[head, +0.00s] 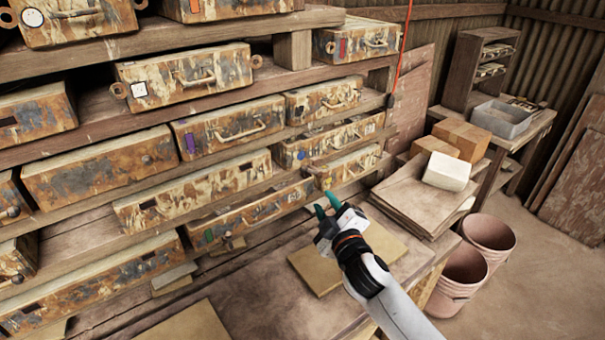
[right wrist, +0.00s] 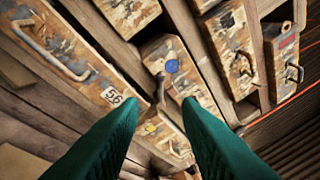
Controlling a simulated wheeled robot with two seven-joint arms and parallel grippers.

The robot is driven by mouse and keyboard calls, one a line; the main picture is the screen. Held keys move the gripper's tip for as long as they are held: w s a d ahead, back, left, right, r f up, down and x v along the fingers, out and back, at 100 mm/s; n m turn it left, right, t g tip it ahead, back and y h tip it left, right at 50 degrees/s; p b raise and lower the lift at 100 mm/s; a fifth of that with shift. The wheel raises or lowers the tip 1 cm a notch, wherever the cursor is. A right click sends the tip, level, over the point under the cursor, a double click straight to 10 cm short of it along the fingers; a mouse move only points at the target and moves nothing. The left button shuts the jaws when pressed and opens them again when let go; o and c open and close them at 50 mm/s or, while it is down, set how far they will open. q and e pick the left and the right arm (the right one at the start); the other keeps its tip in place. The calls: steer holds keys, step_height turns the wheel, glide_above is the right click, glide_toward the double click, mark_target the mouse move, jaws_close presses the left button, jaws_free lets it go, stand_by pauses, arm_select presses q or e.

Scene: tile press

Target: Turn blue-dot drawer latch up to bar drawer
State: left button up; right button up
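In the right wrist view, the blue-dot drawer (right wrist: 187,83) has a mottled rusty front with a round blue dot (right wrist: 172,66). A brown latch (right wrist: 160,90) sits beside this drawer's face, close to the dot and ahead of the gap between my fingers. My right gripper (head: 327,206) is open, its two green fingers apart with nothing between them. In the head view it is in front of the lower right end of the drawer rack, above the bench. My left gripper is out of view.
Rusty drawers with handles fill the wooden rack (head: 100,125). A drawer marked 56 (right wrist: 70,50) lies left of the latch in the wrist view. A flat tan board (head: 372,246) lies on the bench. Cardboard boxes (head: 462,138) and pink buckets (head: 488,237) stand at right.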

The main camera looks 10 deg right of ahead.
steer(key=p, duration=0.1)
glide_toward(309, 171)
steer(key=w, duration=0.4)
steer(key=w+p, duration=0.1)
steer(key=w, duration=0.2)
steer(key=shift+w+a, duration=0.1)
steer(key=shift+a, duration=0.2)
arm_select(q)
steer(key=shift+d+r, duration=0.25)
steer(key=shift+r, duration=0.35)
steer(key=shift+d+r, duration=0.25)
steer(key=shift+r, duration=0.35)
arm_select(e)
steer(key=shift+w+f, duration=0.1)
steer(key=shift+w, duration=0.35)
jaws_close()
